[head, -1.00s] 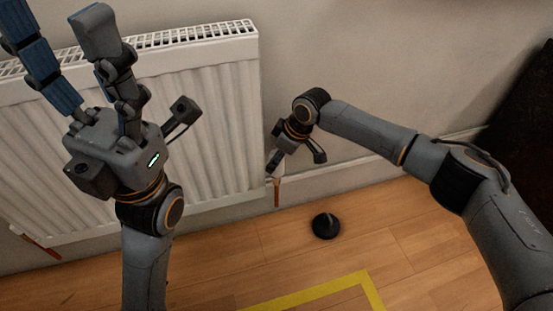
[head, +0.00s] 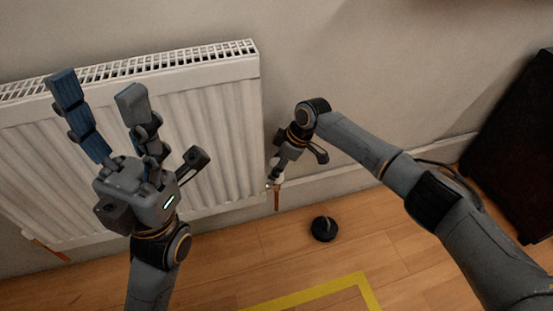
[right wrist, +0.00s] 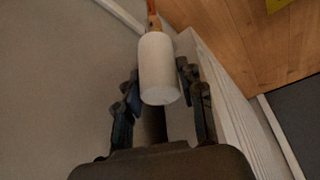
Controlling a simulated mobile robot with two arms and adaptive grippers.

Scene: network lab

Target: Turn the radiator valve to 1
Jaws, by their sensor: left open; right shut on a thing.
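The radiator valve (right wrist: 158,68) is a white cylindrical head. It shows in the right wrist view between the two fingers of my right gripper (right wrist: 157,88), with a copper-coloured pipe beyond it. No number or mark on it can be read. In the head view my right gripper (head: 275,172) is at the lower right corner of the radiator (head: 225,140), shut on the valve and mostly hiding it. My left gripper (head: 97,92) is open and empty, its fingers spread in front of the radiator.
A copper pipe (head: 277,199) runs down below the valve. A small black round object (head: 324,228) stands on the wooden floor near it. A yellow line (head: 310,293) marks the floor. A dark box-like object (head: 515,150) stands at the right. The wall right of the radiator is bare.

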